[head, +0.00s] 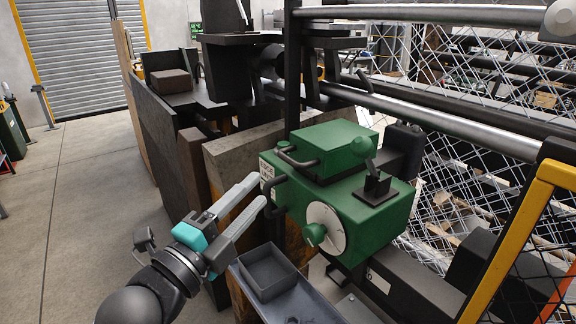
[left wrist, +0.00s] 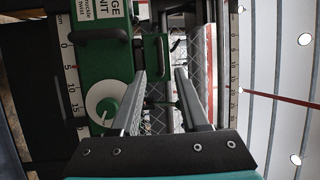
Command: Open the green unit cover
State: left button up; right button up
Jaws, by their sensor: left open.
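The green unit (head: 365,210) stands right of centre in the head view, with a white dial (head: 326,229) on its front. Its green cover (head: 332,146) sits on top and looks closed. A black handle (head: 297,160) is on the cover's left side, and a second black handle (head: 272,194) is lower on the unit's left face. My left gripper (head: 259,190) is open and empty, its fingertips close to the lower handle; contact cannot be told. In the left wrist view, the open fingers (left wrist: 160,72) point past the green unit (left wrist: 98,65). My right gripper is not in view.
A grey open tray (head: 267,272) lies below the unit on a grey bench surface. Metal rails (head: 440,128) and wire mesh (head: 500,95) stand behind and to the right. A yellow frame (head: 515,235) is at the far right.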

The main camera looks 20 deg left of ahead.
aim_at(286, 161)
pick_arm(q)
jog(key=x, duration=1.1)
grip_shut()
dwell(0.3)
dwell(1.1)
